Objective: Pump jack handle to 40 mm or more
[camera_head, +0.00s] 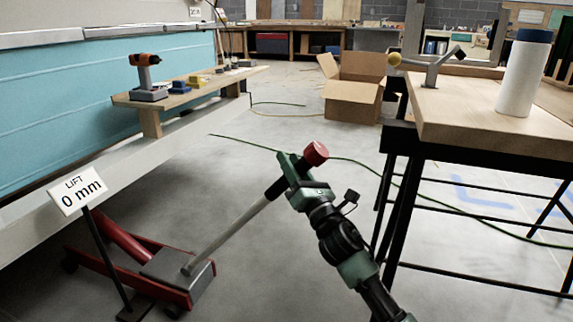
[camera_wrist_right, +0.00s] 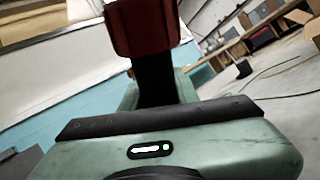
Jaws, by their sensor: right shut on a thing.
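A red floor jack (camera_head: 186,294) sits on the concrete beside the camper's lower frame, at the lower left of the head view. Its grey handle (camera_head: 232,234) slants up to the right and ends in a dark grip with a red knob (camera_head: 316,153). My right gripper (camera_head: 291,180) is shut on the handle near its upper end. In the right wrist view the dark grip and red knob (camera_wrist_right: 145,28) rise between the fingers. A sign (camera_head: 79,192) on a black post by the jack reads "LIFT 0 mm". My left gripper is not in view.
A cardboard box (camera_head: 352,90) stands behind. The blue camper (camera_head: 80,95) fills the left. A green cable (camera_head: 345,160) crosses the floor.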

